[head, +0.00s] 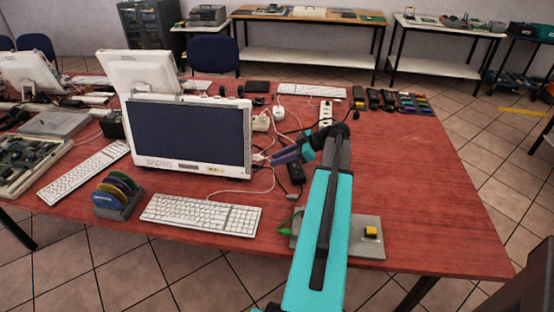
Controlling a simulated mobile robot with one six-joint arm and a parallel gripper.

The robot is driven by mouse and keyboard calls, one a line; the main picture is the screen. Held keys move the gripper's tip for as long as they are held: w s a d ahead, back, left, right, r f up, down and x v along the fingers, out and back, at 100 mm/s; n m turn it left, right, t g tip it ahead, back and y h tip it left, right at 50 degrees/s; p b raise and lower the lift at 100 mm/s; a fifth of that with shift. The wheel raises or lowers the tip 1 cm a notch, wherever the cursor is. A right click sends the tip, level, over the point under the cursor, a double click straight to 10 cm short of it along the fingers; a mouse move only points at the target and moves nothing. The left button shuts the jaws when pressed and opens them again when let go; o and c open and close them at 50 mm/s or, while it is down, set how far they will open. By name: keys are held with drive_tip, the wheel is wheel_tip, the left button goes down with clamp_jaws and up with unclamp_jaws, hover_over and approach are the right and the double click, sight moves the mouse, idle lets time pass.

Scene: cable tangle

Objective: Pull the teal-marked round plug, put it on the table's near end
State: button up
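The red table (420,190) fills the middle of the head view. Its near edge runs along the bottom right. A white power strip (326,112) lies behind my arm. White plugs or adapters lie left of it, one a rounded white plug (278,113), another a white adapter (261,123). I cannot make out a teal mark on any of them. My gripper (274,160) is at the end of my teal and black arm, pointing left, just right of the monitor among cables. Its fingers are too small to tell open from shut, and I see nothing clearly held.
A monitor (190,133) stands left of my gripper, with a white keyboard (201,214) in front. A black adapter (295,172) and thin cables lie near my arm. A grey plate (367,240) with a yellow-topped block sits at the near edge. The table's right side is clear.

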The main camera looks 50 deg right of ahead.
sight(255, 166)
drive_tip(key=shift+w+a+f, duration=0.1)
drive_tip(key=shift+w, duration=0.05)
drive_tip(key=shift+x, duration=2.3)
drive_tip(key=shift+w+a+f, duration=0.15)
drive_tip(key=shift+w+f, duration=0.05)
drive_tip(key=shift+f, duration=0.15)
drive_tip(key=shift+b+x, duration=0.75)
drive_tip(key=shift+x, duration=0.35)
drive_tip(key=shift+w+r, duration=0.1)
clamp_jaws()
